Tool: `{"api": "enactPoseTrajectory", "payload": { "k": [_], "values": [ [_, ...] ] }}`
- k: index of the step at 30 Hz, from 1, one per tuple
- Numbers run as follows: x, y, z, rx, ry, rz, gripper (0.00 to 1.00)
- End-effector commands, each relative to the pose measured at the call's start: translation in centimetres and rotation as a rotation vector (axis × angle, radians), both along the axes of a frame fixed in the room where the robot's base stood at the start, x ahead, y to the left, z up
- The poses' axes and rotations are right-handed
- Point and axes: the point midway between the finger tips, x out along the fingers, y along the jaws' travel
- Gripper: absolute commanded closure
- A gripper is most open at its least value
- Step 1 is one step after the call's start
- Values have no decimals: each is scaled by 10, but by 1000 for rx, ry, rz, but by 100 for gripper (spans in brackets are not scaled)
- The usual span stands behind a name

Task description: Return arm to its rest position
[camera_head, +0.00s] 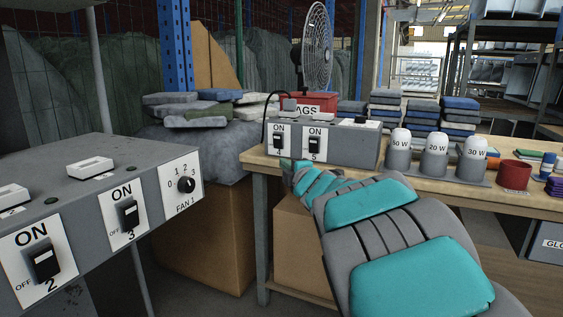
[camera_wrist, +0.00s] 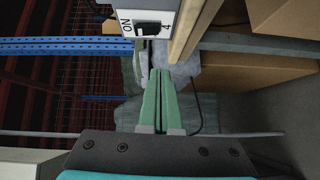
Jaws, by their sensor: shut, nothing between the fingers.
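My arm (camera_head: 385,225), grey with teal pads, reaches from the bottom right toward the workbench. My gripper (camera_wrist: 160,74) shows in the wrist view as two long green fingers side by side, shut and empty. Its far end (camera_head: 291,166) is small in the head view, just below the grey switch box (camera_head: 345,150) with switches 4 and 5. In the wrist view, the fingertips point toward the box's switch 4 panel (camera_wrist: 148,22) and appear apart from it.
A grey control box (camera_head: 75,190) with switches 2, 3 and a fan knob stands at the left. The workbench (camera_head: 400,184) carries bulbs in a holder (camera_head: 435,165), a red cup (camera_head: 514,176) and stacked cloths (camera_head: 460,116). Cardboard boxes (camera_head: 205,230) stand below.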

Motion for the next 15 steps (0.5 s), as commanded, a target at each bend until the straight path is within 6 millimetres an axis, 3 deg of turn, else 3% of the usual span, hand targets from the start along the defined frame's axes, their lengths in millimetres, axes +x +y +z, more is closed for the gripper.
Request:
{"api": "enactPoseTrajectory", "payload": {
  "k": [15],
  "values": [
    [-5,-7,0,7,10,-16,100]
  ]
}}
